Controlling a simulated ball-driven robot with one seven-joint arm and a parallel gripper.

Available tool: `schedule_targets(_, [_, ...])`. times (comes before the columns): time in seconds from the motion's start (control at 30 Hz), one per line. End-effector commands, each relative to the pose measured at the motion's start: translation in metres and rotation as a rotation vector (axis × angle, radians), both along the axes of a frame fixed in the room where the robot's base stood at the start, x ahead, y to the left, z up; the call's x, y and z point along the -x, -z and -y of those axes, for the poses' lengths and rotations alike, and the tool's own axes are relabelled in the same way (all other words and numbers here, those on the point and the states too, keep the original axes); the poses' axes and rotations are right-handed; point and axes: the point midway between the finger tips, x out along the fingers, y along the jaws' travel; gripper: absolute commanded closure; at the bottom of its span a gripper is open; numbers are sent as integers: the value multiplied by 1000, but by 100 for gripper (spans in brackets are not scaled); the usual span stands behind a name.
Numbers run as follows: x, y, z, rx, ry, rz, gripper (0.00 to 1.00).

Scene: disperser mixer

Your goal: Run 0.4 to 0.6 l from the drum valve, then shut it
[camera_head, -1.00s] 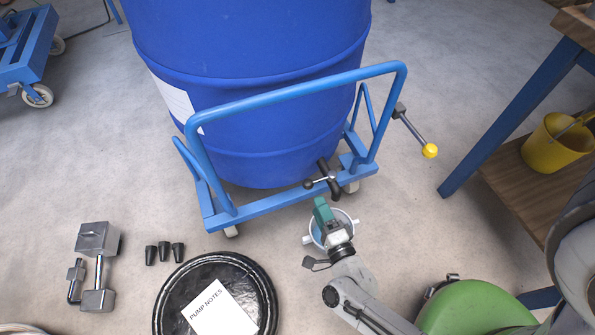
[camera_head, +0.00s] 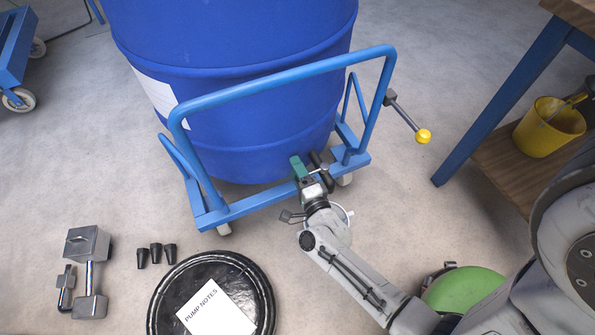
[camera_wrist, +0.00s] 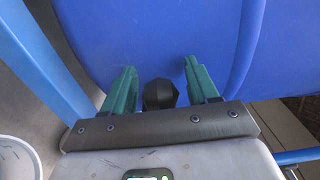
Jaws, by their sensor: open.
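A pale round container (camera_head: 346,213) is below the valve, mostly hidden by my arm. A white rim shows in the wrist view (camera_wrist: 14,160). No liquid stream is visible.
The cradle's blue tube handle (camera_head: 290,75) rises in front of the drum, and a yellow-knobbed lever (camera_head: 423,136) sticks out right. A black lid with notes (camera_head: 165,300), metal weights (camera_head: 88,243) and small black stoppers (camera_head: 156,253) lie on the floor. A bench (camera_head: 500,110) stands right.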

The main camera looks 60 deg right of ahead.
Motion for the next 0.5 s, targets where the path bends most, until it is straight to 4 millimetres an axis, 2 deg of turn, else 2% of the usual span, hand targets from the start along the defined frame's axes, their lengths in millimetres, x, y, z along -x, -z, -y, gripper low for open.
schedule_targets(0.1, [0, 0, 0, 0, 0, 0, 41])
schedule_targets(0.5, [0, 0, 0, 0, 0, 0, 79])
